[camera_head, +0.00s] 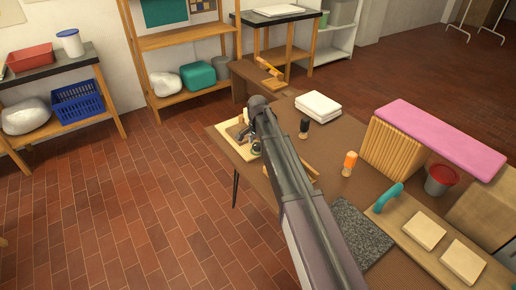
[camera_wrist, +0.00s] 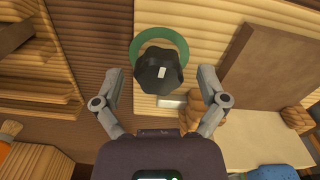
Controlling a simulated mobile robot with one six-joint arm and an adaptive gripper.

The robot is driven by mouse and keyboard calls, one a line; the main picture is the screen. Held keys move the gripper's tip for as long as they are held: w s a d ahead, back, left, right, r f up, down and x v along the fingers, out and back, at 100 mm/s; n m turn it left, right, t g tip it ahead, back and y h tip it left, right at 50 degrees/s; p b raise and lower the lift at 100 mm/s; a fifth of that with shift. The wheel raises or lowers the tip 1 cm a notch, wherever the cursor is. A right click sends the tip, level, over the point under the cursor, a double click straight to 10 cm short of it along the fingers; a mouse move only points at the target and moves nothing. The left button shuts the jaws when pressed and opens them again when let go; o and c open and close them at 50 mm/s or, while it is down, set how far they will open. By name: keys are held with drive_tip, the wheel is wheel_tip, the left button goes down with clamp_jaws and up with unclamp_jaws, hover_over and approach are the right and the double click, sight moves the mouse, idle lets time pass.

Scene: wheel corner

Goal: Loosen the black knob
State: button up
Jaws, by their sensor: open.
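The black knob (camera_wrist: 158,75) shows in the wrist view, near the top middle. It is dark with a lobed rim and a small white mark on its face. A green ring (camera_wrist: 178,45) shows around and behind it, against a ribbed light wooden surface. My gripper (camera_wrist: 160,78) is open, with one grey finger to the left of the knob and one to the right. Gaps show between the fingers and the knob, and I see no contact. In the head view my arm reaches over the table, and I cannot clearly make out the knob there.
On the brown table (camera_head: 338,185) stand a black-handled tool (camera_head: 304,128), an orange-topped tool (camera_head: 349,163) and a stack of white sheets (camera_head: 318,105). Tiled floor is clear at left.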

idle(0.3)
drive_tip(key=c, duration=1.1)
drive_tip(key=shift+c, duration=0.3)
drive_tip(key=shift+n, duration=0.5)
drive_tip(key=n, duration=0.3)
drive_tip(key=shift+n, duration=0.3)
drive_tip(key=n, duration=0.4)
drive_tip(key=shift+a+n, duration=0.1)
drive_tip(key=shift+n, duration=0.2)
drive_tip(key=n, duration=0.9)
drive_tip(key=shift+s+a, duration=0.1)
drive_tip(key=shift+n, duration=0.3)
